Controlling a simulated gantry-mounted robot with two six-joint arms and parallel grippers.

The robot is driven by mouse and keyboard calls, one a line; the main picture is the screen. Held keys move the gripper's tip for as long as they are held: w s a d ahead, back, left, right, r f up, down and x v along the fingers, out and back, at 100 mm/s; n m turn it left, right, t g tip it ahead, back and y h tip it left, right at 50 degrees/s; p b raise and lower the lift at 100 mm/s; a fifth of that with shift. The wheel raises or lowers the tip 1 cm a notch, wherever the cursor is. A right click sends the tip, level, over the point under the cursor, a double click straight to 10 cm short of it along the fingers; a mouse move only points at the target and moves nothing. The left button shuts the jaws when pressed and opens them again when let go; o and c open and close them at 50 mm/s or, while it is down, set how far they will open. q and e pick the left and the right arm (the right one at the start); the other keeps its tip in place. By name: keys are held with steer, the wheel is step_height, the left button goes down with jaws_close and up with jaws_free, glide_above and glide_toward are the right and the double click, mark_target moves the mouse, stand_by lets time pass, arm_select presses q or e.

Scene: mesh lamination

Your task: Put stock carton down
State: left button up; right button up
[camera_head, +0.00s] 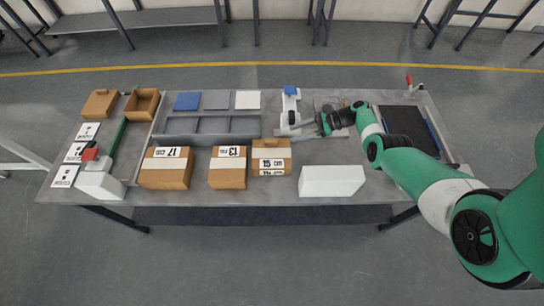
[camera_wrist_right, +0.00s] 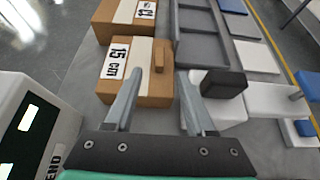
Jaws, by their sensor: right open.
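Three brown cartons stand in a row along the table's front edge: the 17 cm carton (camera_head: 166,172), the 13 cm carton (camera_head: 228,172) and the 15 cm carton (camera_head: 271,166). My right gripper (camera_head: 286,129) is open and empty, just behind and above the 15 cm carton. In the right wrist view, the 15 cm carton (camera_wrist_right: 142,52) shows beyond and between the spread fingertips (camera_wrist_right: 160,74), with a small brown tab on its top. The 13 cm carton (camera_wrist_right: 126,14) stands past it. My left gripper is not in view.
A grey divided tray (camera_head: 210,139) lies behind the cartons, with blue, grey and white sheets behind it. A white box (camera_head: 331,181) stands right of the 15 cm carton. A white fixture (camera_head: 291,108) with a blue top is near my gripper.

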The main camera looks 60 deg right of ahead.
mark_target(272, 141)
steer(key=x, duration=0.3)
steer(key=shift+w+a+f+b, duration=0.1)
steer(key=shift+w+f+b, duration=0.15)
steer(key=shift+b, duration=0.15)
steer(key=shift+w+a+f, duration=0.1)
steer(key=shift+w+f, duration=0.05)
steer(key=shift+f, duration=0.05)
steer(key=b+x, duration=0.2)
steer(key=x, duration=0.2)
steer(key=shift+f+b, duration=0.2)
steer(key=shift+b, duration=0.2)
steer(key=shift+w, duration=0.25)
jaws_close()
steer(key=shift+r, duration=0.1)
